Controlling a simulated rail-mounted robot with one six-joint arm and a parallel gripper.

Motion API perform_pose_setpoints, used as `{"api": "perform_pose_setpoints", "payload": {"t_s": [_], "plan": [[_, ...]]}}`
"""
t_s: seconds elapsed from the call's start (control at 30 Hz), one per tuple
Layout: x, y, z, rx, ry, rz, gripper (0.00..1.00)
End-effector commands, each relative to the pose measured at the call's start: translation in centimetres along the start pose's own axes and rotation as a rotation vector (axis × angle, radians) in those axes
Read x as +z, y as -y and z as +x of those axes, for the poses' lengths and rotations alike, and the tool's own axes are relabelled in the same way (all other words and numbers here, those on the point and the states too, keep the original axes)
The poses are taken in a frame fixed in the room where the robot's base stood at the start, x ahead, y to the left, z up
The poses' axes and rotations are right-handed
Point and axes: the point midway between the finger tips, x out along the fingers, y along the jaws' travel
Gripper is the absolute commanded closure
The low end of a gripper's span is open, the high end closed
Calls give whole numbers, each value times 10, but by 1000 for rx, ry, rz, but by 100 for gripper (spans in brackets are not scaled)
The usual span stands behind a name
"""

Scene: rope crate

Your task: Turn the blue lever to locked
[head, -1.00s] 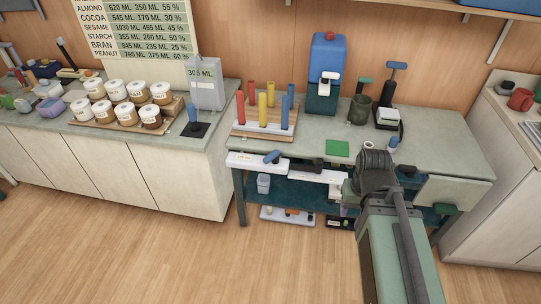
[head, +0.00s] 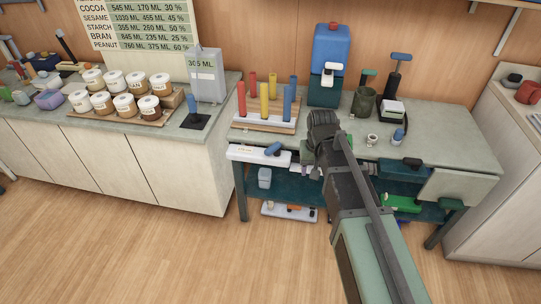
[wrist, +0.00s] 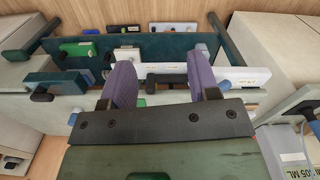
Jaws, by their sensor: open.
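The blue lever (head: 273,149) sits on a white panel (head: 244,153) at the front left edge of the green-grey workbench. Its handle lies slanted across the panel; the small marking there is too small to read. My arm's end (head: 323,122) is over the bench front, to the right of the lever and apart from it. In the wrist view my gripper (wrist: 162,77) has its two purple fingers spread with nothing held between them. White and dark panels lie beyond the fingers there; I cannot tell the blue lever for sure in that view.
On the bench stand a rack of coloured pegs (head: 262,120), a blue-topped dispenser (head: 330,52), a green mug (head: 364,102) and a small white ring (head: 372,140). A dark handle (head: 411,163) is on the front right. Shelves lie below. The wood floor in front is clear.

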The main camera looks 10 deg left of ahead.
Motion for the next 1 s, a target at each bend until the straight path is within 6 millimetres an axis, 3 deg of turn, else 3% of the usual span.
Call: {"api": "perform_pose_setpoints", "payload": {"t_s": [0.03,0.1,0.2,0.23,0.3,0.4,0.63,0.77,1.0], "plan": [[-75,41,20,0,0,39,45],[-141,91,29,0,0,155,45],[-216,143,33,-1,0,387,45],[-230,146,30,0,0,465,45],[-236,145,28,-1,1,607,45],[-229,142,28,-1,1,712,45],[-228,141,36,-1,0,732,45],[-228,141,59,-1,0,731,45],[-228,141,118,-1,0,730,45]]}}
